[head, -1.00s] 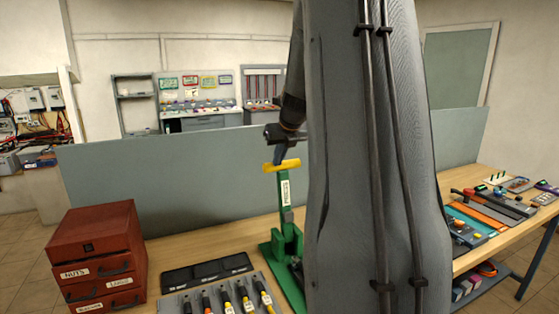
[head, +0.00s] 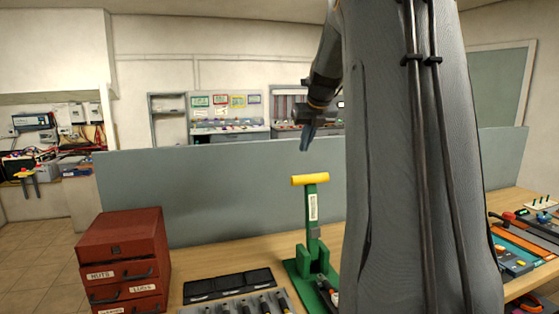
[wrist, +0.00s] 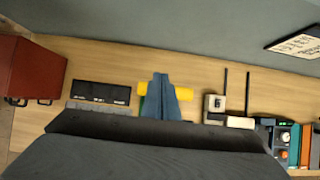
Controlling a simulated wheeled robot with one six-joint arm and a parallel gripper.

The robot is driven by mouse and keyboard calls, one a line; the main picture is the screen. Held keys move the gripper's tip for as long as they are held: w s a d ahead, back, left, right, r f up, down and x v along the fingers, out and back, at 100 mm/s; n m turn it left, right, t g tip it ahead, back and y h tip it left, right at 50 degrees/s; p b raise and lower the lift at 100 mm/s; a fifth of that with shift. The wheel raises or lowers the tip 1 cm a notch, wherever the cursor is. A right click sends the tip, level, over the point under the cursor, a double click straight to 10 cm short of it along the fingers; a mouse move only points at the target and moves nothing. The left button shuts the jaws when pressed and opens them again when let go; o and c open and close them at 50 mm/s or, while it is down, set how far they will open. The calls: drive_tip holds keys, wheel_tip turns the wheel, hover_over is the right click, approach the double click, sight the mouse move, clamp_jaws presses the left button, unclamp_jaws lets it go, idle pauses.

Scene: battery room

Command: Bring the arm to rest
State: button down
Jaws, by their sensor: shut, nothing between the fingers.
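My gripper (head: 307,137) is in the upper middle of the head view, fingers together and pointing down, with nothing between them. It hangs in the air above the yellow handle (head: 310,180) of a green lever press (head: 313,222) on the bench, with a clear gap in the head view. In the wrist view my gripper (wrist: 161,95) is at the middle, in front of the yellow handle (wrist: 182,94). The large grey link of my arm hides part of the bench and the press's right side.
A red drawer cabinet (head: 124,248) stands at the left of the bench (head: 200,262). A black tray (head: 228,284) and a tool holder lie in front. A grey partition (head: 220,195) runs behind the bench. More equipment (head: 515,258) lies at the right.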

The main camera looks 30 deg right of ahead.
drive_tip(key=s+a+f+n+g+y+b, duration=0.1)
drive_tip(key=s+a+f+n+b, duration=0.15)
drive_tip(key=a+f+n, duration=0.85)
drive_tip(key=s+a+f+n+g+y+b, duration=0.15)
drive_tip(key=s+a+f+n, duration=0.25)
drive_tip(key=a+f+n, duration=0.75)
drive_tip(key=s+a+f+n+g+b, duration=0.1)
drive_tip(key=s+a+f+n+b, duration=0.1)
drive_tip(key=s+a+f+n, duration=0.4)
drive_tip(key=s+a+f+n+g+b, duration=0.1)
drive_tip(key=s+a+f+n, duration=0.5)
drive_tip(key=s+a+n, duration=0.3)
drive_tip(key=shift+s+f+n+h+b, duration=0.2)
drive_tip(key=shift+s+n+h+b, duration=0.15)
drive_tip(key=shift+s+n, duration=0.65)
